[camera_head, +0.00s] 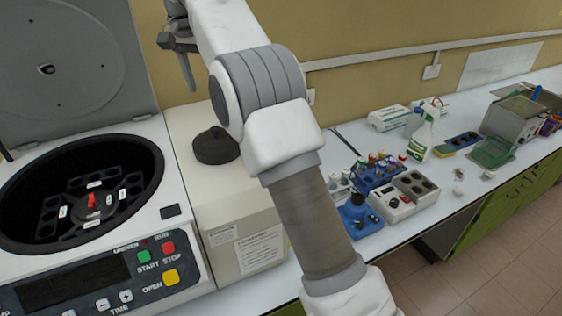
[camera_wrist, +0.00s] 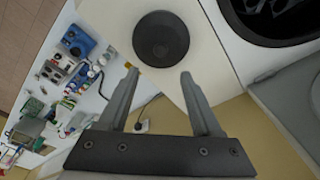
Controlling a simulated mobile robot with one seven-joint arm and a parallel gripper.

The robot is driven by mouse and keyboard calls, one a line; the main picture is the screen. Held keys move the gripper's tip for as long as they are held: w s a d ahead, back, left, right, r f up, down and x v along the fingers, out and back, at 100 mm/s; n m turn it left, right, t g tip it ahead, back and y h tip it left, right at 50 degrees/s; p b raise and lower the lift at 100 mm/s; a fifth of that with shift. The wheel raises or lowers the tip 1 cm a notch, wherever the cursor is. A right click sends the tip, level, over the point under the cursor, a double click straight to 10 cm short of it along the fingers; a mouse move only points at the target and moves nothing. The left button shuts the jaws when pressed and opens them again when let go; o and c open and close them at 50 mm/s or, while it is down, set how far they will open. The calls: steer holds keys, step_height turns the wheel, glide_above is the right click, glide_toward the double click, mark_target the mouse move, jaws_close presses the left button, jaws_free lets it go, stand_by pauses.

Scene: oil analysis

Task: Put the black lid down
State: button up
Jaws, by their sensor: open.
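The black lid (camera_head: 215,146) is a round dark disc with a raised knob. It rests on the flat top of a cream-coloured box (camera_head: 190,170) beside the centrifuge. In the wrist view the lid (camera_wrist: 161,38) lies beyond my fingertips, with a visible space between the fingers and nothing in them. My gripper (camera_wrist: 158,75) is open and apart from the lid. In the head view my gripper (camera_head: 186,70) is above and behind the lid, to its upper left, partly hidden by my arm.
An open centrifuge (camera_head: 185,245) stands at the left with its cover raised and a red-knobbed rotor (camera_head: 92,201) inside. To the right on the white bench are a blue tube rack (camera_head: 378,172), a grey device (camera_head: 405,197) and a spray bottle (camera_head: 421,138). A wall is behind.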

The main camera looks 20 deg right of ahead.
steer(key=s+d+r+n+t, duration=0.1)
steer(key=s+d+r, duration=0.1)
steer(key=s+d, duration=0.35)
steer(key=s+d+r+n+t+y, duration=0.1)
steer(key=s+d+n, duration=0.1)
steer(key=s, duration=0.7)
steer(key=s+d+r+n, duration=0.15)
steer(key=s+d, duration=0.25)
steer(key=s, duration=0.4)
steer(key=s+d+f+n+t, duration=0.2)
steer(key=s+f, duration=0.9)
steer(key=s, duration=0.3)
steer(key=shift+s+d, duration=0.2)
steer(key=shift+s, duration=0.2)
